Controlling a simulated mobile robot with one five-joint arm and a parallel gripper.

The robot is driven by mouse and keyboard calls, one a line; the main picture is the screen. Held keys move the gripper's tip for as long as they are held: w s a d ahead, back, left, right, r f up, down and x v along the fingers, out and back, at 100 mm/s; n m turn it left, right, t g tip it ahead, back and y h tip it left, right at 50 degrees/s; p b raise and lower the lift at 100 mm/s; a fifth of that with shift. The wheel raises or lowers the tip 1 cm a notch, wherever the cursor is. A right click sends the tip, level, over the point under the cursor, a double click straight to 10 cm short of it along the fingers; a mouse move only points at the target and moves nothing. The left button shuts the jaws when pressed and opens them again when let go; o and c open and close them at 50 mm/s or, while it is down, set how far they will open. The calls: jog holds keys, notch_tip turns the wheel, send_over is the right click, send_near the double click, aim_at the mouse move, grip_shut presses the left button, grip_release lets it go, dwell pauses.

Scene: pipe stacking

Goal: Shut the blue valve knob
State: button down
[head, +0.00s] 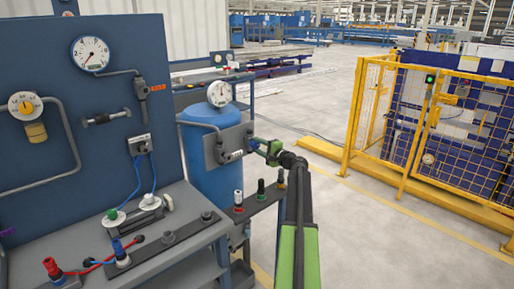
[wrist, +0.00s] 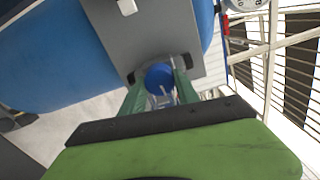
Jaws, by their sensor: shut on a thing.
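The blue valve knob (wrist: 159,77) is round and sits between my gripper's two green fingers in the wrist view. In the head view only a small blue part of the knob (head: 255,143) shows beside the gripper. My gripper (wrist: 158,88) is shut on the knob, with one finger on each side. In the head view my gripper (head: 264,147) reaches in from the right to the grey plate (head: 213,152) on the blue tank (head: 205,182). How far the knob is turned cannot be told.
A pressure gauge (head: 219,94) stands above the plate. A blue panel with gauges (head: 90,54) and a grey bench (head: 185,196) with coloured connectors are at the left. A yellow safety fence (head: 405,120) stands at the right. The floor between is clear.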

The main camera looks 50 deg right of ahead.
jog(key=shift+m, duration=0.7)
jog(key=c, duration=0.9)
grip_release()
jog(key=shift+s, duration=0.3)
jog(key=s+a, duration=0.1)
jog(key=s, duration=1.5)
jog(key=shift+s, duration=0.4)
